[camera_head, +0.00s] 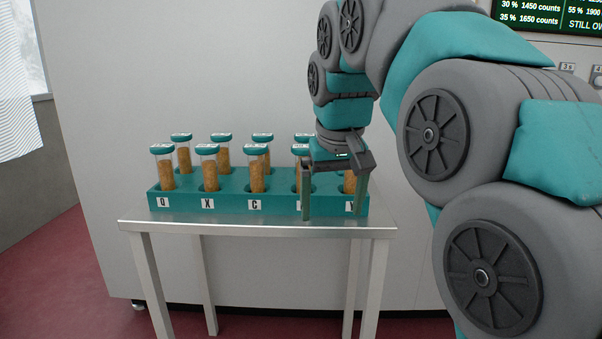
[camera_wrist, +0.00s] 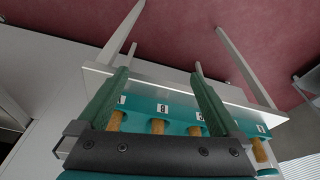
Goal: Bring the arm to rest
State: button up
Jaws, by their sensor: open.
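My arm reaches in from the right in the head view, bent over the table. My gripper (camera_head: 333,196) points down at the right end of the teal rack (camera_head: 230,204), its two green fingers apart. The fingers overlap the rack's front face in the picture; I cannot tell whether they touch it. The wrist view also shows my gripper (camera_wrist: 160,76) open, with no vial clearly held. A vial (camera_head: 349,182) shows partly between the fingers. Part of the rack's right side and one front label are hidden behind the gripper.
Several teal-capped vials of grain, such as one at the front left (camera_head: 162,168), stand upright in the rack. The rack sits on a small metal table (camera_head: 250,224) against a pale wall. A display panel (camera_head: 550,14) is at the upper right. Red floor (camera_head: 60,270) is open at left.

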jog(key=s+d+f+m+g, duration=0.1)
jog(key=s+d+f, duration=0.4)
jog(key=s+f, duration=0.8)
jog(key=s+d+f+m+g, duration=0.1)
jog(key=s+d+f+g, duration=0.2)
jog(key=s+f, duration=1.1)
jog(key=s+d, duration=0.1)
jog(key=s, duration=0.2)
jog(key=shift+d+g, duration=0.35)
jog(key=shift+g, duration=0.05)
